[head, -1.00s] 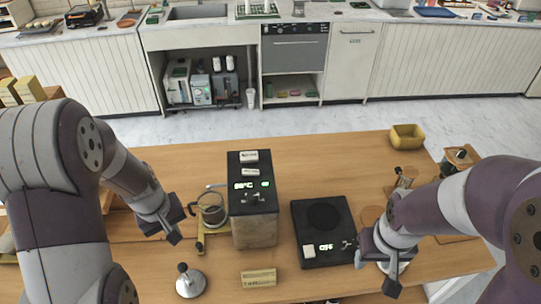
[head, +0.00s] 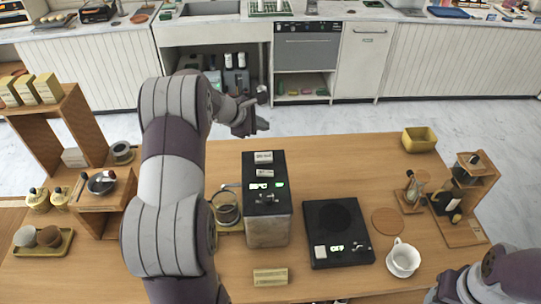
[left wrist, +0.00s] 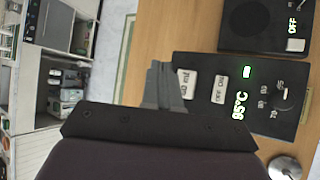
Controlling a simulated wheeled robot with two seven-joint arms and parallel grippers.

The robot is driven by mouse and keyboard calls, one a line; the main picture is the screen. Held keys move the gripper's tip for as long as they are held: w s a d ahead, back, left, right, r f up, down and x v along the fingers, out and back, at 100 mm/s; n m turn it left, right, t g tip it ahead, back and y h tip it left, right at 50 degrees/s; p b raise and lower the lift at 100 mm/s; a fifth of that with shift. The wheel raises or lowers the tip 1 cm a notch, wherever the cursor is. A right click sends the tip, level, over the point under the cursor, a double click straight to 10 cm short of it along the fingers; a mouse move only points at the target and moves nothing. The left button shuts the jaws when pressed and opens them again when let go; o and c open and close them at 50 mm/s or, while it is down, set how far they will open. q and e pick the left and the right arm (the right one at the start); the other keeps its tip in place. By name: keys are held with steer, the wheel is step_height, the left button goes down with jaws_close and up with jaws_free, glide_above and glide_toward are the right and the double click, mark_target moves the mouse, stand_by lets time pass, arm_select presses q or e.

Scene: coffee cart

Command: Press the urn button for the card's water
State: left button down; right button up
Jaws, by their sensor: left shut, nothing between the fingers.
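The urn (head: 267,228) is a box with a black top panel near the middle of the wooden counter. In the left wrist view its panel (left wrist: 240,115) shows two pale buttons (left wrist: 187,82), a knob (left wrist: 285,95) and a green display reading about 95°C. A small pale card (head: 270,276) lies in front of the urn; its writing is too small to read. My left gripper (head: 250,121) is shut and empty, raised beyond the urn's far side. Its fingers (left wrist: 163,85) appear just beside the pale buttons in the left wrist view, without clear contact.
A black scale (head: 338,252) is to the right, then a white cup (head: 403,260). Wooden shelves (head: 70,110) stand at left, a yellow bin (head: 419,140) at the far right.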

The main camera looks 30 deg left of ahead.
mark_target(262, 158)
arm_select(q)
steer(key=shift+a, duration=0.1)
step_height(262, 158, down, 9)
steer(key=b, duration=0.6)
steer(key=shift+r+b, duration=0.15)
steer(key=shift+b, duration=0.15)
stand_by(1.7)
steer(key=shift+f+b, duration=0.5)
steer(key=shift+b, duration=0.15)
steer(key=shift+f+b, duration=0.65)
stand_by(0.4)
steer(key=shift+r, duration=0.15)
steer(key=shift+r+p, duration=0.75)
steer(key=shift+r, duration=0.15)
